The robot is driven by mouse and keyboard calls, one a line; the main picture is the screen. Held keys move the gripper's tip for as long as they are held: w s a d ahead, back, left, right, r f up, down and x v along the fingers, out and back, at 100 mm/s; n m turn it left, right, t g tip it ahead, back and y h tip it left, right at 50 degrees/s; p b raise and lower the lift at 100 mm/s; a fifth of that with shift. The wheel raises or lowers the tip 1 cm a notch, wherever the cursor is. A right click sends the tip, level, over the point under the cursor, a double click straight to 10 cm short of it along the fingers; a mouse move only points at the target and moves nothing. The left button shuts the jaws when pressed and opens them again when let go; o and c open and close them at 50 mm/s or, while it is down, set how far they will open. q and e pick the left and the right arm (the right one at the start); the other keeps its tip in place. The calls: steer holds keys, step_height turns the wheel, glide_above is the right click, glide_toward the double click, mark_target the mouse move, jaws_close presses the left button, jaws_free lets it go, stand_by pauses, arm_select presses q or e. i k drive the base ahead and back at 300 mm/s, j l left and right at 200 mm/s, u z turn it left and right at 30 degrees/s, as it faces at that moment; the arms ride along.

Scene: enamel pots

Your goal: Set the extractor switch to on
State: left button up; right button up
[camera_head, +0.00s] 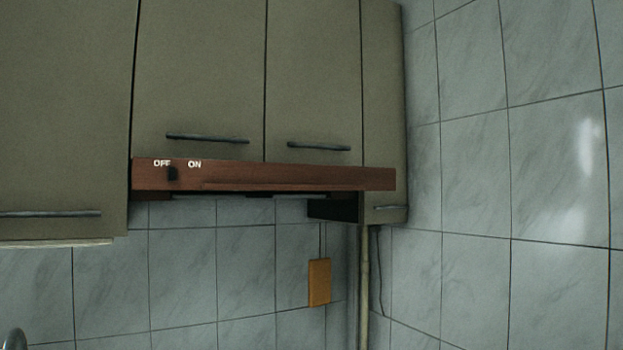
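The extractor hood (300,178) is a brown, wood-look strip under the wall cabinets in the head view. Its small black switch (173,174) is near the left end of the strip, below the white words OFF and ON. The switch is under the right edge of the word OFF, left of the word ON. Neither of my grippers is in view.
Grey-green cabinets (200,70) with dark bar handles are above and left of the hood. A tiled wall (470,180) is on the right. An orange-brown board (319,282) hangs below the hood beside a vertical pipe (364,285). The space before the hood looks clear.

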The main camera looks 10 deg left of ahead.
mark_target(171, 173)
steer(key=i+l+u, duration=0.15)
steer(key=l, duration=0.2)
steer(key=i+l+u, duration=0.15)
steer(key=l, duration=0.2)
steer(key=l+u, duration=0.15)
steer(key=l, duration=0.2)
steer(key=i+l+u, duration=0.15)
steer(key=l, duration=0.25)
steer(key=j+z, duration=0.15)
steer(key=j, duration=0.3)
steer(key=l+u, duration=0.15)
steer(key=l, duration=0.3)
